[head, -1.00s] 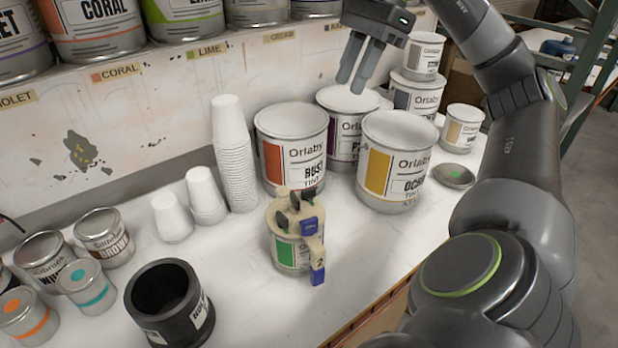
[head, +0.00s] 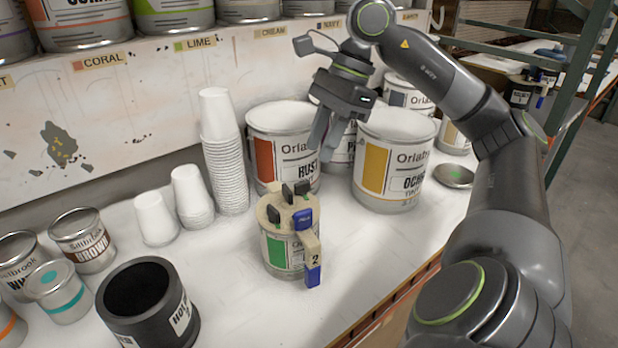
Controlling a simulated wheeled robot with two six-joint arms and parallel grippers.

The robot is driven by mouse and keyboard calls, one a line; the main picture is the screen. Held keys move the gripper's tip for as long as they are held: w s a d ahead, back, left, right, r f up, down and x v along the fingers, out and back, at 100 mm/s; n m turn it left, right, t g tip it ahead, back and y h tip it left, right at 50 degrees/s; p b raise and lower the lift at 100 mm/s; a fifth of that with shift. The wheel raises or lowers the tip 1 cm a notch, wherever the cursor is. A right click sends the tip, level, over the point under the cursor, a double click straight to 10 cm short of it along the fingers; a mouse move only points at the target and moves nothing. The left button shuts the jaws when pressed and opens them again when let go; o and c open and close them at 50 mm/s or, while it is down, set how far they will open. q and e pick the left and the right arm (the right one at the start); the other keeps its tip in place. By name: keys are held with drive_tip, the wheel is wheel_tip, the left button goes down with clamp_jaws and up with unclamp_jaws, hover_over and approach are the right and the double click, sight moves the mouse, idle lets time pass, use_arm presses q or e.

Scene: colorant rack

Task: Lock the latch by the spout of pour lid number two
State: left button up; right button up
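Pour lid number two (head: 270,210) is a beige lid on a small can with a green label (head: 277,250). Its spout (head: 311,243) points toward the front right, carries a "2" and has a blue tip (head: 313,276). A blue latch piece (head: 303,219) sits where the spout meets the lid; I cannot tell its exact position. Several dark tabs (head: 288,193) stand up around the lid's rim. My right gripper (head: 318,155) is above and behind the lid, fingers pointing down, slightly apart and empty. My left gripper is not in view.
Large Orlaby tins, one with a rust label (head: 264,160) and one ochre (head: 375,165), stand close behind the lid. Stacked white cups (head: 225,160) are at back left. A black holder (head: 150,310) and small tins are at front left. The table's front edge is clear.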

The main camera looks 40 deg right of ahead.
sight(306, 181)
drive_tip(key=x, duration=0.6)
drive_tip(key=shift+a+f, duration=0.2)
drive_tip(key=shift+f, duration=0.1)
clamp_jaws()
